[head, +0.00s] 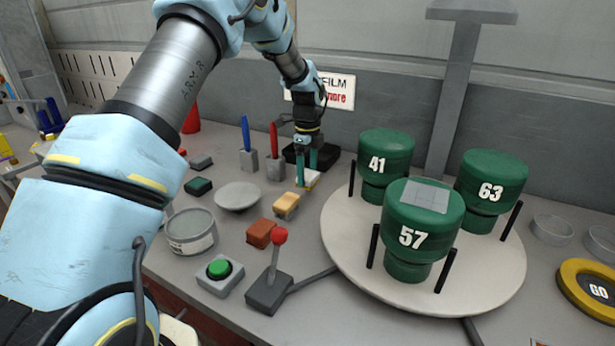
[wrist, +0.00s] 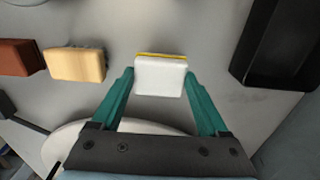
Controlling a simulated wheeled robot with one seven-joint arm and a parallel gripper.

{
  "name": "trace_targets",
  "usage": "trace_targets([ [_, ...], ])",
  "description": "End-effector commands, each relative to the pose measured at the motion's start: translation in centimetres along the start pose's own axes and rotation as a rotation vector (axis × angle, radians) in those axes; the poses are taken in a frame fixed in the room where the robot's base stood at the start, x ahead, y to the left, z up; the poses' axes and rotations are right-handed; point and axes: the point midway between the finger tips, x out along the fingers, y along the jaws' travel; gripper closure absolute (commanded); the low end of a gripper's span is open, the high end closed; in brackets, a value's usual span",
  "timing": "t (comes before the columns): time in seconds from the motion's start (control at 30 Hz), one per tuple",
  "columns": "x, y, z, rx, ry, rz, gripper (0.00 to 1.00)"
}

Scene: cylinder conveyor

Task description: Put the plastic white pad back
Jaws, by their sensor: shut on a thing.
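The white pad (wrist: 160,78) has a yellow strip along its far edge. In the wrist view it sits between the two green fingers of my gripper (wrist: 159,74), which is shut on its sides. In the head view the pad (head: 312,181) shows small at the fingertips, partly hidden by my gripper (head: 307,176). It is beside a tan block. Whether the pad touches the table or is slightly above it, I cannot tell.
A black tray (wrist: 268,45) lies right of the pad in the wrist view. A tan block (head: 287,205) and red-brown block (head: 260,233) are nearby. The round turntable (head: 465,290) bears green numbered cylinders. A grey dish (head: 237,196) and lever (head: 272,280) stand nearer.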

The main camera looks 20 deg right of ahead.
Motion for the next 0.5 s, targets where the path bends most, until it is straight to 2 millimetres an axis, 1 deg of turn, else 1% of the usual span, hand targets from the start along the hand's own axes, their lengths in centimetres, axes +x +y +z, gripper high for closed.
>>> trace_targets([
  [0.1, 1.6, 0.0, -0.1, 0.001, 0.001, 0.003, 0.84],
  [0.2, 2.4, 0.0, 0.0, 0.0, 0.0, 0.001, 0.84],
  [0.5, 2.7, 0.0, 0.0, 0.0, 0.0, 0.0, 0.84],
])
